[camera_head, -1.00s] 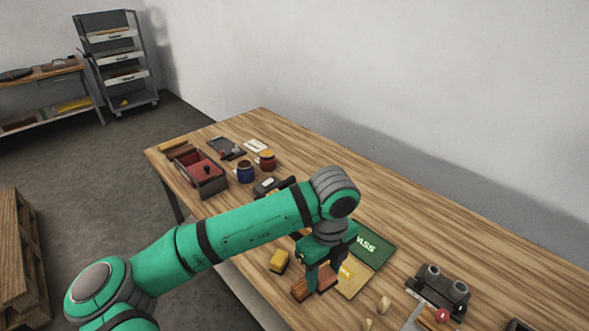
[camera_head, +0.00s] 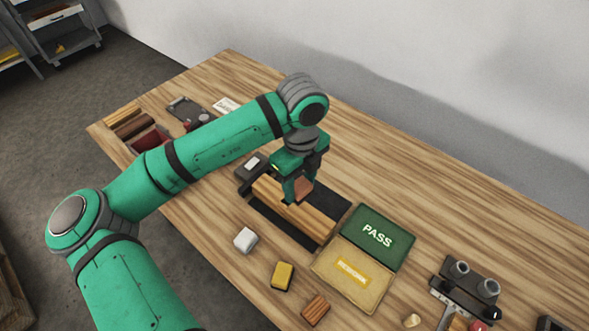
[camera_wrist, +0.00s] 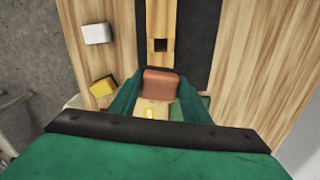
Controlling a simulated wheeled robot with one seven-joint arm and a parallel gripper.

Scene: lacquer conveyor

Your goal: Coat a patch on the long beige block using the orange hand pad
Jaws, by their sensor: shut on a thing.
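The long beige block (camera_head: 317,220) lies on a dark strip (camera_head: 270,212) on the wooden table. My gripper (camera_head: 298,197) is over the block and shut on the orange hand pad (camera_head: 304,187). The pad also shows in the wrist view (camera_wrist: 160,84) between the fingers, just short of the dark mark. Whether the pad touches the block I cannot tell. My fingers hide part of the block's middle.
A white block (camera_head: 246,239), a yellow block (camera_head: 282,276) and a brown-orange block (camera_head: 315,307) lie along the front of the table. A green PASS panel (camera_head: 377,238) and a tan panel (camera_head: 350,274) lie to the right. The back right of the table is clear.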

